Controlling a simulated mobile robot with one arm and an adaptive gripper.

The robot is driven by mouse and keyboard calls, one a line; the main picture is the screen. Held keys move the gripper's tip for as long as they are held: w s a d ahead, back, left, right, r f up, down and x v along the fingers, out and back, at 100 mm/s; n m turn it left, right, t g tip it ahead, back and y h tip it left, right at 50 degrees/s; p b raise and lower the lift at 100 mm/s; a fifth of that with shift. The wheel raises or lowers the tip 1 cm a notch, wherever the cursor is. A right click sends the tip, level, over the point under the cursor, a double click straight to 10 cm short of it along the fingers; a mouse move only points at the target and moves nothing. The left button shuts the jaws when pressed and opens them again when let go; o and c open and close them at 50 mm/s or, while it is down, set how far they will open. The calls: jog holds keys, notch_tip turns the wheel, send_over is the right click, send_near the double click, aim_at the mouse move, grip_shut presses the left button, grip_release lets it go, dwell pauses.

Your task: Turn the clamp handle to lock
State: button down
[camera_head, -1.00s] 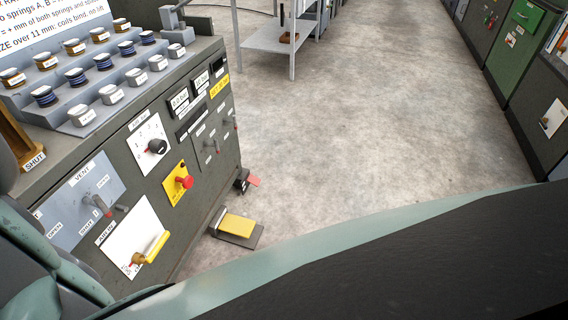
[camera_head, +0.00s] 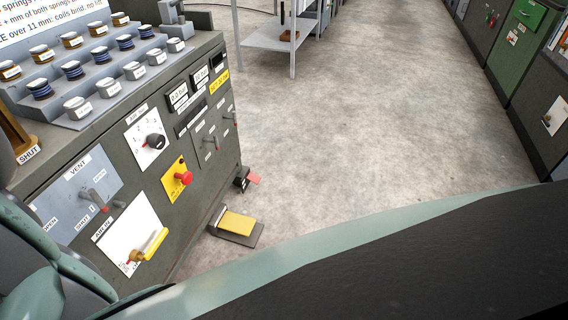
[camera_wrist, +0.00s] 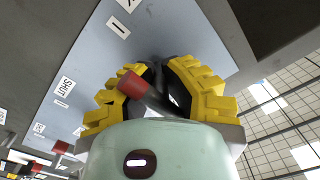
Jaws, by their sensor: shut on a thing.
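In the wrist view, my gripper (camera_wrist: 166,72) has its two yellow ribbed fingers closed around a dark lever with a red tip (camera_wrist: 132,84). I take this lever to be the clamp handle. It sticks out to the left between the fingers, and its far part is hidden. Behind it is a blue-grey plate (camera_wrist: 85,65) with white labels, one reading SHUT. My gripper and the held lever do not show in the head view.
In the head view, a dark console (camera_head: 180,240) carries a VENT lever (camera_head: 93,197), a black air knob (camera_head: 155,141), a red button (camera_head: 184,178) and a yellow handle (camera_head: 154,243). Springs stand on a stepped rack (camera_head: 92,122). A yellow pedal (camera_head: 237,223) is on the floor. The floor to the right is open.

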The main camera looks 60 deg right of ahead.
jog(key=shift+f, duration=0.1)
jog(key=c, duration=1)
grip_release()
jog(key=shift+s, duration=0.2)
jog(key=v, duration=0.7)
jog(key=shift+s+d, duration=0.1)
jog(key=shift+s, duration=0.05)
